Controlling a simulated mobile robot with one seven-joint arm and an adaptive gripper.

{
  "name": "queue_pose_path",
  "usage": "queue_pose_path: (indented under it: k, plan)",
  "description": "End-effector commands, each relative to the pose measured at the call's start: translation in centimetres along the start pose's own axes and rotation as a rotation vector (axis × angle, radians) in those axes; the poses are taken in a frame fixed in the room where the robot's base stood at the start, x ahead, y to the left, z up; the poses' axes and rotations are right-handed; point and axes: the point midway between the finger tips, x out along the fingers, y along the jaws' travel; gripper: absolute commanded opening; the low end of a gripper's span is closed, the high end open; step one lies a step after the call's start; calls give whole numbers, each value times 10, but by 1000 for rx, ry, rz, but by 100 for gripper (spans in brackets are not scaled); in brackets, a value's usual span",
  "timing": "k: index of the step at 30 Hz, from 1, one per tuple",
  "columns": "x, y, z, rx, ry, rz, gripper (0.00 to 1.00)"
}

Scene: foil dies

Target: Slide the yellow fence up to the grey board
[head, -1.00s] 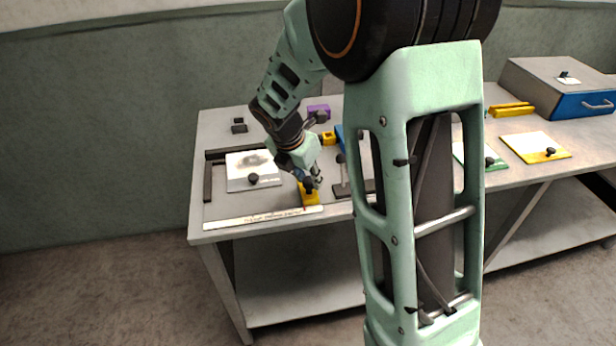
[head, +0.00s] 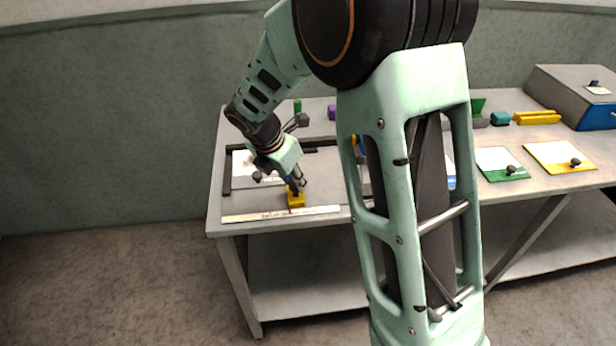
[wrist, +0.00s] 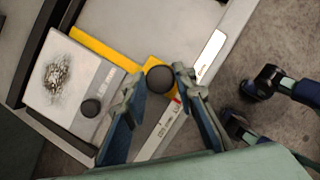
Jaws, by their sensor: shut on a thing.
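The yellow fence (wrist: 108,51) shows in the wrist view as a long bar with a block and a black knob (wrist: 160,79) at its near end. In the head view only its yellow block (head: 296,200) shows clearly, by the front ruler. My gripper (wrist: 158,84) has its fingers on either side of the knob and is shut on it; it also shows in the head view (head: 299,185). The grey board (wrist: 60,92), with a dark speckled patch and its own black knob, lies just left of the bar. A thin gap seems to run between them; contact is unclear.
A white ruler strip (head: 260,216) runs along the table's front edge. A dark frame (head: 227,172) stands behind and left of the board. Green (head: 500,163) and yellow-edged (head: 560,156) plates lie at right. My arm hides the table's middle.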

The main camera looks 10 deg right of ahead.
Motion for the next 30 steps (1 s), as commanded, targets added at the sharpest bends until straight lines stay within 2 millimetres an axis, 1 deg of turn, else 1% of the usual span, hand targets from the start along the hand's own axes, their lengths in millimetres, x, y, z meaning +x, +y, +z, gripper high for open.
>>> queue_pose_path:
  k: [6,7,11,12,20,23,26,30]
  plan:
    - [0,1,0,-1,0,3,0]
    - [0,1,0,-1,0,3,26]
    - [0,1,0,0,0,2,40]
    - [0,0,0,0,0,2,42]
    - [-1,0,0,0,0,1,42]
    - [-7,1,1,1,-1,3,42]
    - [-22,1,1,1,-2,5,42]
    - [-52,1,1,2,-2,6,42]
